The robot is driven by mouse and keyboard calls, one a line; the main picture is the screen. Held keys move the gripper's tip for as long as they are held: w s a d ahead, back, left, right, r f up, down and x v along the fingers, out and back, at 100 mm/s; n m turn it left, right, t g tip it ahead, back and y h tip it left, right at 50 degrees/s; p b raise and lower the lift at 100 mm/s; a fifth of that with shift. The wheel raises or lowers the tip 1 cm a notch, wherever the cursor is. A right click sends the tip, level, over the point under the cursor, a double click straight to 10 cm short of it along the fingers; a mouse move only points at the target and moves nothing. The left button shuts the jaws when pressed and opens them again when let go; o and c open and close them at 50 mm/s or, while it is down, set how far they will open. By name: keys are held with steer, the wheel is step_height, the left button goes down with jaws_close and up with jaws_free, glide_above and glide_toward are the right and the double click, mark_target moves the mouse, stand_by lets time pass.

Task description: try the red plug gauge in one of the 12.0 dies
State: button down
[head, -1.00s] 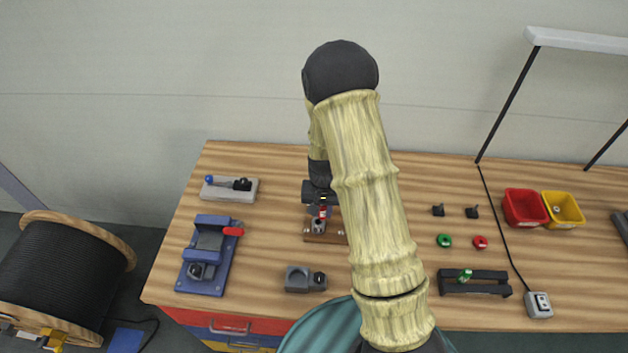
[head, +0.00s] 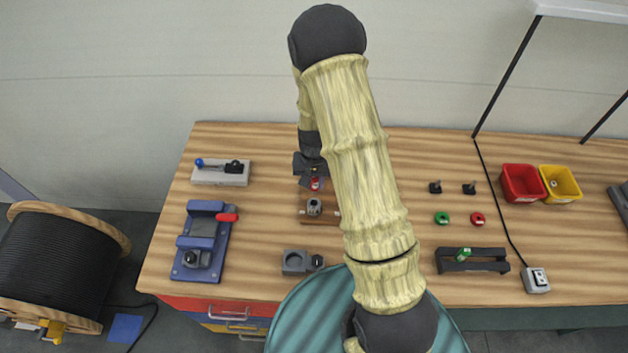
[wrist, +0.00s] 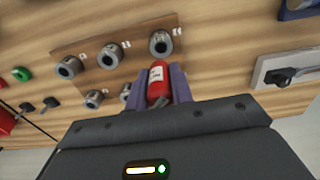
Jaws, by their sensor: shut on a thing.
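The red plug gauge (wrist: 158,85) is held between the two purple fingers of my gripper (wrist: 160,93), which is shut on it. It also shows as a small red piece in the head view (head: 315,184), below my gripper (head: 313,178). Several grey ring dies stand on a wooden board (wrist: 125,68); three are in its nearer row in the wrist view, at left (wrist: 68,68), middle (wrist: 110,55) and right (wrist: 160,42). The gauge appears apart from the dies. Their size labels are too small to read. My arm hides much of the board in the head view.
A blue fixture with a red handle (head: 203,240) and a grey lever block (head: 221,173) stand left. A grey block with a round recess (head: 295,262) is in front.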

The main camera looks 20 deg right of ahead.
steer(key=shift+w+a+f+b, duration=0.1)
steer(key=shift+w+f+b, duration=0.05)
steer(key=shift+f+b, duration=2.4)
steer(key=shift+f+p, duration=0.45)
steer(key=shift+f+b, duration=0.35)
steer(key=shift+f, duration=0.1)
steer(key=shift+r+p, duration=0.35)
steer(key=shift+r, duration=0.2)
stand_by(0.3)
steer(key=shift+f+b, duration=0.4)
steer(key=shift+f, duration=0.1)
stand_by(1.6)
steer(key=shift+r, duration=0.1)
stand_by(0.8)
